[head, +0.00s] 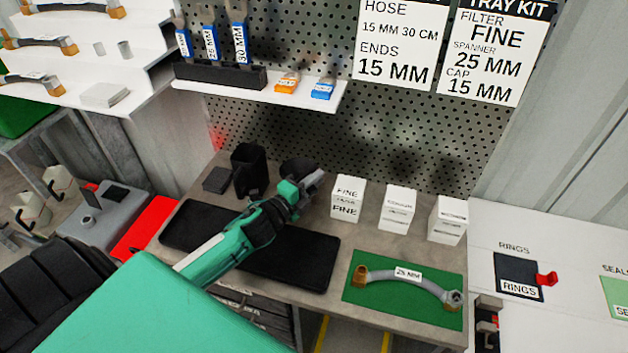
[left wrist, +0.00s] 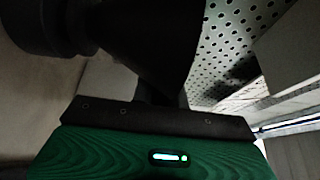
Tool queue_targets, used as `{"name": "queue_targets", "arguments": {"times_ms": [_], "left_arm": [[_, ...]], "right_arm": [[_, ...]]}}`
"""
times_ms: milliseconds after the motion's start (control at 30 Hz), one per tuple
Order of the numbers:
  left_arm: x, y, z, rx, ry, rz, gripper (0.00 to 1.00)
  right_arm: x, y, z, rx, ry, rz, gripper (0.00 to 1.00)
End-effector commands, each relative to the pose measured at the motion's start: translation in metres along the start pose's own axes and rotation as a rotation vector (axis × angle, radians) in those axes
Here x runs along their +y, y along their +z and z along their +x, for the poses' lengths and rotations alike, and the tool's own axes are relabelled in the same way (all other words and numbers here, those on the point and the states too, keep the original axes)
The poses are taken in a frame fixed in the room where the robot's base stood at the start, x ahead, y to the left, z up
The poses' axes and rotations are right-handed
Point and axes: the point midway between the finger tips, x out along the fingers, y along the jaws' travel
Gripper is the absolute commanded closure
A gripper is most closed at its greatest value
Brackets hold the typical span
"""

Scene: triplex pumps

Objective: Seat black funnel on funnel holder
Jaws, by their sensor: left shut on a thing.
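My left gripper (head: 308,186) reaches in from the left over the back of the workbench and is shut on the black funnel (head: 297,167). The funnel's dark rim shows just behind the fingers, and its lower part is hidden by them. In the left wrist view the funnel (left wrist: 150,40) is a large dark cone in front of the gripper. A black upright cup-like piece (head: 248,172), which looks like the funnel holder, stands to the left of the funnel, apart from it in the head view. A dark round shape (left wrist: 38,25) shows at the left wrist view's upper left. My right gripper is out of view.
A small dark block (head: 216,180) lies left of the cup-like piece. A black mat (head: 305,258) lies under my arm. White boxes (head: 348,198) stand to the right. A green mat (head: 362,300) holds a 25 MM hose (head: 425,281). A pegboard (head: 300,130) closes off the back.

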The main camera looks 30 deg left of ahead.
Motion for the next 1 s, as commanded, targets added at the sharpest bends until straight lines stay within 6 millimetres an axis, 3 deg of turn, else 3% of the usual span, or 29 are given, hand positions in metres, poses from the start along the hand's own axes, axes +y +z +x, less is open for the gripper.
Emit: {"name": "queue_targets", "arguments": {"times_ms": [467,500,600,1000], "left_arm": [[0.013,0.000,0.000,0.000,-0.001,0.000,1.00],[0.012,0.000,0.000,0.001,-0.001,0.000,0.81],[0.012,0.000,0.000,0.000,-0.001,0.000,0.61],[0.013,0.000,-0.005,0.000,0.001,0.000,0.59]], "right_arm": [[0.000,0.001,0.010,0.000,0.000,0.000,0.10],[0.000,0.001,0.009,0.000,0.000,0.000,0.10],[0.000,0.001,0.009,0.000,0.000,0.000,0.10],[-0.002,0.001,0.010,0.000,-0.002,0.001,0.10]]}}
